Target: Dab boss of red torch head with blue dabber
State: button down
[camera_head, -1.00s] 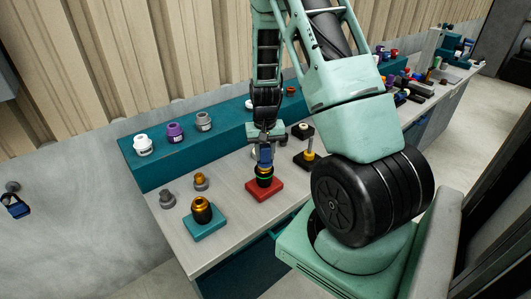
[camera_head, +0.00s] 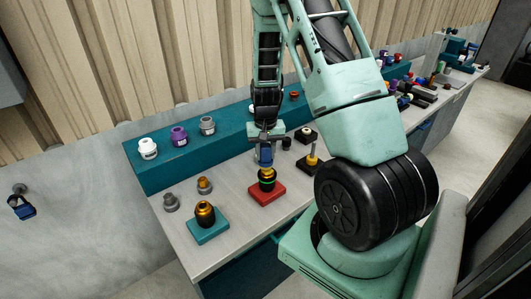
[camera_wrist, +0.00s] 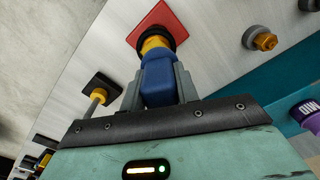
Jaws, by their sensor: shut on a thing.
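My gripper (camera_head: 266,146) is shut on the blue dabber (camera_head: 266,157) and holds it upright over the torch head on the red base. In the wrist view my gripper (camera_wrist: 159,84) has the dabber's blue body (camera_wrist: 159,74) between its two fingers. The red torch head (camera_head: 267,183) is a dark body with a yellow-gold top on a red square base (camera_head: 266,195). The red base also shows in the wrist view (camera_wrist: 175,14). The dabber's lower end is at or just above the yellow top; I cannot tell if they touch. The boss is partly hidden.
A gold-topped torch head (camera_head: 205,215) stands on a teal base at the front left. Grey fittings (camera_head: 171,202) stand behind it. A teal shelf (camera_head: 160,176) with white, purple and grey caps runs along the back. A black stand with a yellow post (camera_head: 312,156) is on the right.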

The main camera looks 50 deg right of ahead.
aim_at(266, 145)
jog(key=shift+r, duration=0.1)
jog(key=shift+r+p, duration=1.9)
jog(key=shift+r, duration=0.6)
jog(key=shift+f, duration=0.1)
